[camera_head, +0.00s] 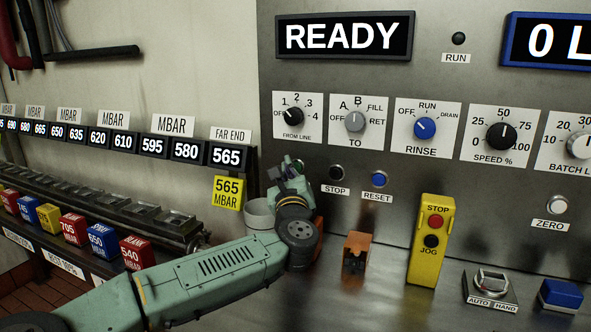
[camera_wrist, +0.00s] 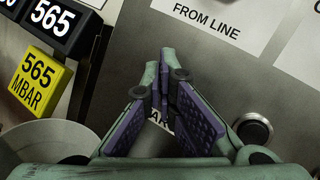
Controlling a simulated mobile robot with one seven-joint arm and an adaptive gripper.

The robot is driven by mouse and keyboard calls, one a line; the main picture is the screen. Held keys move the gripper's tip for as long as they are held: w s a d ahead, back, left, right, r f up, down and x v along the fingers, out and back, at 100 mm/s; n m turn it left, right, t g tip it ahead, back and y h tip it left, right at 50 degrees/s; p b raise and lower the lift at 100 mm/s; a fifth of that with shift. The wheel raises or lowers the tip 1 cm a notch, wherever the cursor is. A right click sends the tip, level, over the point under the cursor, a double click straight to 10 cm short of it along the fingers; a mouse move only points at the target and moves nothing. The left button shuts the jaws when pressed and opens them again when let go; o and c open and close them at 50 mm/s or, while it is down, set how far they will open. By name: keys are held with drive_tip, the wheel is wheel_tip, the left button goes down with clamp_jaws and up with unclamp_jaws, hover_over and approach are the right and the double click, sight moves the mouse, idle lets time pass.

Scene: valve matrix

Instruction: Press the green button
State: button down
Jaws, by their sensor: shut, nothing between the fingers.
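My gripper (camera_head: 284,170) is up against or close to the steel control panel (camera_head: 435,270), left of the STOP button. In the wrist view my gripper (camera_wrist: 164,62) has its purple-padded fingers shut at the tips with nothing between them. A small dark green round shape, which looks like the green button (camera_head: 298,164), shows beside the fingertips in the head view, mostly hidden. In the wrist view the fingers cover that spot, and only the letters "AR" of a label (camera_wrist: 160,120) show between them. I cannot tell whether the fingertips touch the button.
A black STOP button (camera_head: 336,173) and a blue RESET button (camera_head: 379,179) sit to the right. A yellow STOP/JOG box (camera_head: 432,262) and an orange bracket (camera_head: 356,248) stand out below. A white cup-like container (camera_head: 259,214) is beside my wrist. The display (camera_head: 344,37) reads READY.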

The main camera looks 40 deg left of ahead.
drive_tip(key=shift+w+a, duration=0.15)
drive_tip(key=shift+w, duration=0.4)
idle(0.7)
drive_tip(key=shift+s, duration=0.15)
drive_tip(key=shift+s+d, duration=0.2)
drive_tip(key=shift+s, duration=0.5)
drive_tip(key=shift+s+d+b, duration=0.1)
drive_tip(key=shift+s+d, duration=0.1)
drive_tip(key=shift+s, duration=0.6)
drive_tip(key=shift+s+d+b, duration=0.15)
drive_tip(key=shift+s+d, duration=0.05)
drive_tip(key=shift+s, duration=0.65)
drive_tip(key=shift+s+d+b, duration=0.1)
drive_tip(key=shift+s+d, duration=0.1)
drive_tip(key=shift+s, duration=0.6)
